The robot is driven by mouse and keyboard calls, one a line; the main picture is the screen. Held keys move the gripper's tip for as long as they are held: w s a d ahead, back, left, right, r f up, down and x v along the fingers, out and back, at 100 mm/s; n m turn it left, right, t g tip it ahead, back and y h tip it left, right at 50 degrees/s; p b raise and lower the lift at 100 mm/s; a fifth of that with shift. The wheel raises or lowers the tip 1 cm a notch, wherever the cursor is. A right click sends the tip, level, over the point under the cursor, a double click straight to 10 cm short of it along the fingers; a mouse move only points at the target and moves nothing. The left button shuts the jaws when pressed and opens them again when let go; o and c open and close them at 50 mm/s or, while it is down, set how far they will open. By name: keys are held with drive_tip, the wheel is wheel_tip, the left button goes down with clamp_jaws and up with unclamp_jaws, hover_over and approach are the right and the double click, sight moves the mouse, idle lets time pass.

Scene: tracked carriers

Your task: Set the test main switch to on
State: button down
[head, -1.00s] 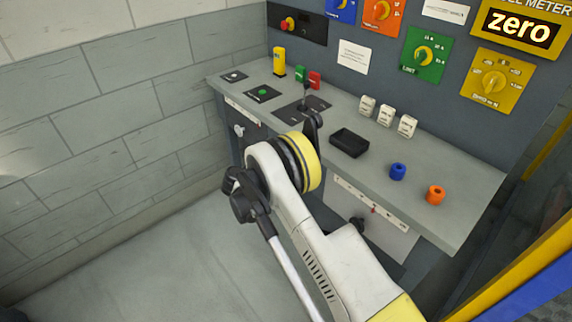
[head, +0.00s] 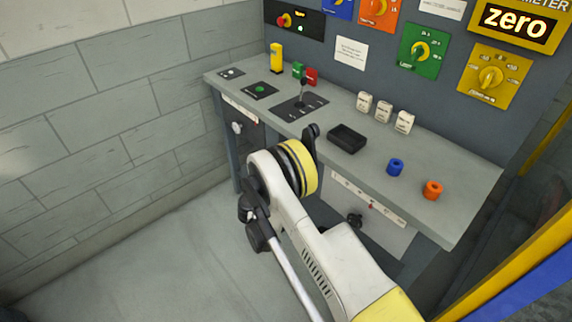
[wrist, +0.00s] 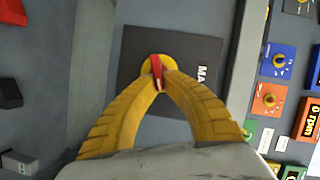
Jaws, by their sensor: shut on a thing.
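In the wrist view my yellow gripper (wrist: 157,74) is shut, its two fingertips meeting on a red handle (wrist: 156,66). The handle stands out from a dark square plate (wrist: 138,42) whose visible lettering starts "MA". Yellow shows around the handle; I cannot tell how much of it is the switch's base. The fingers hide part of the plate and the rest of the lettering. In the head view my arm shows its white links and yellow ring, but the fingertips are not visible there. A black panel with a red and yellow knob (head: 284,20) shows at the top of the head view.
A grey bench (head: 450,190) carries a lever plate (head: 299,107), a black tray (head: 347,139), a blue piece (head: 396,167) and an orange piece (head: 432,190). A green dial panel (head: 420,52) is on the upright board behind. A block wall stands on the left; the floor beside it is clear.

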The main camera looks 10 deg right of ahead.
drive_tip(key=shift+f+m+t+h, duration=0.15)
drive_tip(key=shift+m+t, duration=0.15)
drive_tip(key=shift+m, duration=0.45)
drive_tip(key=shift+f+m+t+h, duration=0.15)
drive_tip(key=shift+m+t, duration=0.15)
drive_tip(key=shift+m, duration=0.45)
drive_tip(key=c, duration=1.5)
unclamp_jaws()
drive_tip(key=shift+r, duration=0.1)
drive_tip(key=o, duration=0.8)
wheel_tip(320, 180, up, 7)
drive_tip(key=shift+d+f, duration=0.1)
drive_tip(key=shift+c, duration=0.2)
wheel_tip(320, 180, up, 2)
drive_tip(key=shift+r, duration=0.25)
drive_tip(key=c, duration=0.8)
drive_tip(key=shift+o, duration=0.2)
drive_tip(key=shift+r, duration=0.35)
